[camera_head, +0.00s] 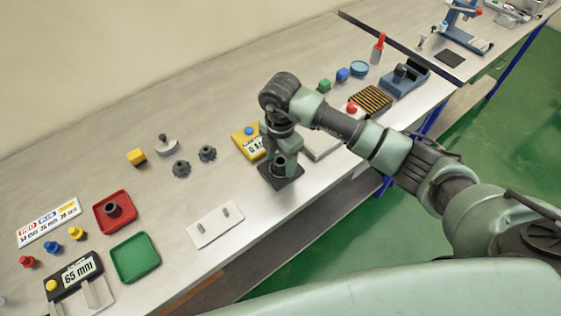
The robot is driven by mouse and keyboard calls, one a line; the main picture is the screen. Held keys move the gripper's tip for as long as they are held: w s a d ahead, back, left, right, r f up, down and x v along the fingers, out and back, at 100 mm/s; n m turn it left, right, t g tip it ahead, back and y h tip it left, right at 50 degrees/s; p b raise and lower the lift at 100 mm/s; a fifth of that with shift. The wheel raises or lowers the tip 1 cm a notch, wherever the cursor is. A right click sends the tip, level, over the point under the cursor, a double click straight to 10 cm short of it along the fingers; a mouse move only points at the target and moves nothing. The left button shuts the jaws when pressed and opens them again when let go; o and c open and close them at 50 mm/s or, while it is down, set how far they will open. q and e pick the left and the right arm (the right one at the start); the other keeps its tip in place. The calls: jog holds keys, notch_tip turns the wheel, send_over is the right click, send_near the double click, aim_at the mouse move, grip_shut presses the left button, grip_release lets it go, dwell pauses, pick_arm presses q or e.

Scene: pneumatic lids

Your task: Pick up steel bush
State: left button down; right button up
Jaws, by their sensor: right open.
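A dark round bush-like part (113,210) sits in the red tray (122,228) at the left of the bench; I cannot tell for sure if it is the steel bush. My right gripper (281,174) points down over the front middle of the bench, above a dark square patch, far to the right of the red tray. It is open; my own arm partly hides its jaws and what is under them. My left gripper is not in view.
A green tray (135,257), a white plate with two pins (215,225) and a 65 mm gauge (76,273) stand along the front. Two dark knobs (181,169) and a yellow block (137,157) lie behind. A yellow display (247,145) stands close to my right gripper.

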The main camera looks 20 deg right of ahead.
grip_shut()
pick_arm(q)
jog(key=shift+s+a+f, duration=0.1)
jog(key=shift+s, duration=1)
pick_arm(e)
jog(key=shift+w+r, duration=0.1)
jog(key=shift+r, duration=0.05)
